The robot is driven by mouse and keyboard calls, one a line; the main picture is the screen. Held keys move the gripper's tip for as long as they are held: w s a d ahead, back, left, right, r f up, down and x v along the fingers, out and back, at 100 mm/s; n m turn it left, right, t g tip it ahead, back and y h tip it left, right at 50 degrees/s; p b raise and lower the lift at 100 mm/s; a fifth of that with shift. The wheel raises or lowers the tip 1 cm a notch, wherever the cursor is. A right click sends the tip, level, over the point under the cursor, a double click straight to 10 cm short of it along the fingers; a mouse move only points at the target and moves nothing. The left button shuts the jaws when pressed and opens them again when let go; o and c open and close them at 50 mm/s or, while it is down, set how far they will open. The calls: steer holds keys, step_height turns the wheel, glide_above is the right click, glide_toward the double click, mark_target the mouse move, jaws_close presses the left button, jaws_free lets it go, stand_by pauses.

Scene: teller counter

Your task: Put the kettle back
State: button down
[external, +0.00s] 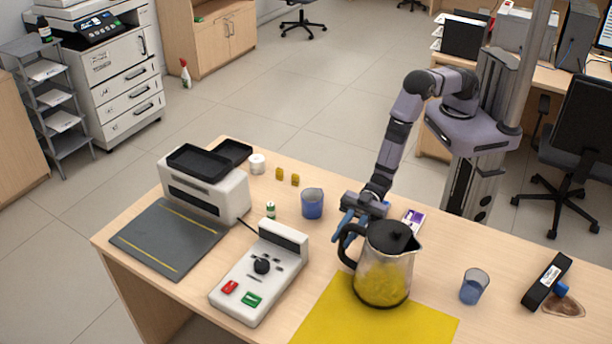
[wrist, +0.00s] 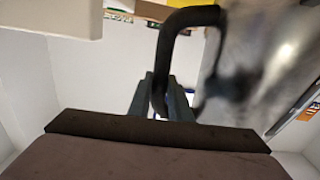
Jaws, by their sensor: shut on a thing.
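The kettle (external: 385,275) has a clear body, a black lid and a black handle, and stands upright with its spout to the right. It appears over the far part of a yellow mat (external: 345,320); I cannot tell whether it touches it. My gripper (external: 347,226) is shut on the handle, on the kettle's left side. In the wrist view, the black handle (wrist: 185,18) runs down between the fingers of my gripper (wrist: 160,90), and the blurred kettle body (wrist: 265,55) fills the upper right.
A blue cup (external: 312,204) and a card terminal (external: 262,270) stand left of the kettle. A second blue cup (external: 474,287) and a black bar-shaped device (external: 546,283) are to its right. A white printer (external: 205,185) and a dark mat (external: 165,240) occupy the left end.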

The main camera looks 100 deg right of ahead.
steer(key=shift+f, duration=0.1)
stand_by(0.4)
steer(key=c, duration=1.9)
jaws_free()
steer(key=shift+f, duration=0.3)
steer(key=shift+o, duration=1.3)
steer(key=shift+s+d+r, duration=0.1)
steer(key=shift+r, duration=0.05)
steer(key=b+v, duration=0.2)
steer(key=v, duration=1)
